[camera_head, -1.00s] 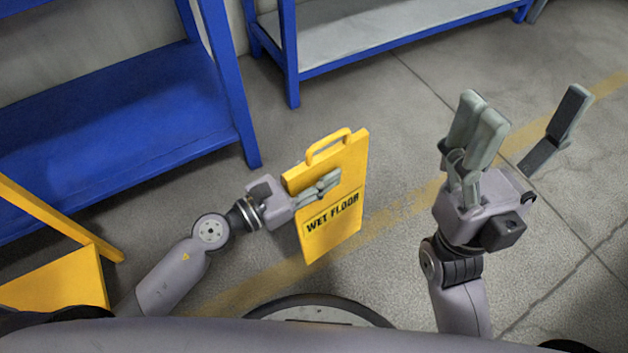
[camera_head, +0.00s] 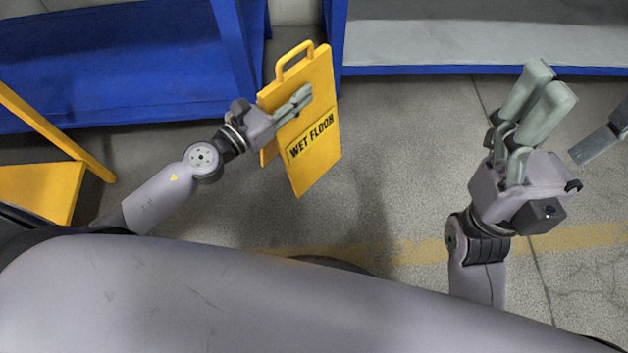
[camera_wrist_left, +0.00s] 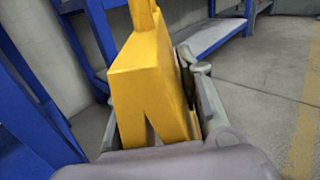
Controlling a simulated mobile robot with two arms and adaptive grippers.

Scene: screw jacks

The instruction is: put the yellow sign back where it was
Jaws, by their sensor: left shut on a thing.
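The yellow sign (camera_head: 313,150), a board with a handle on top and "WET FLOOR" in black, is held in front of the blue shelving in the head view. My left gripper (camera_head: 296,103) is shut on the sign, with fingers along its upper part. In the left wrist view the sign (camera_wrist_left: 150,85) stands between the fingers, its edge towards me. The sign is slightly tilted; I cannot tell whether its bottom touches the floor. My right gripper (camera_head: 541,92) is raised at the right, empty, its fingers close together; how far they are apart is unclear.
A blue shelf (camera_head: 120,65) is behind at the left, and a grey-topped blue shelf (camera_head: 480,45) at the back right. A yellow frame (camera_head: 40,190) stands at the left edge. A grey piece (camera_head: 598,143) shows at the right edge. The middle floor is clear.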

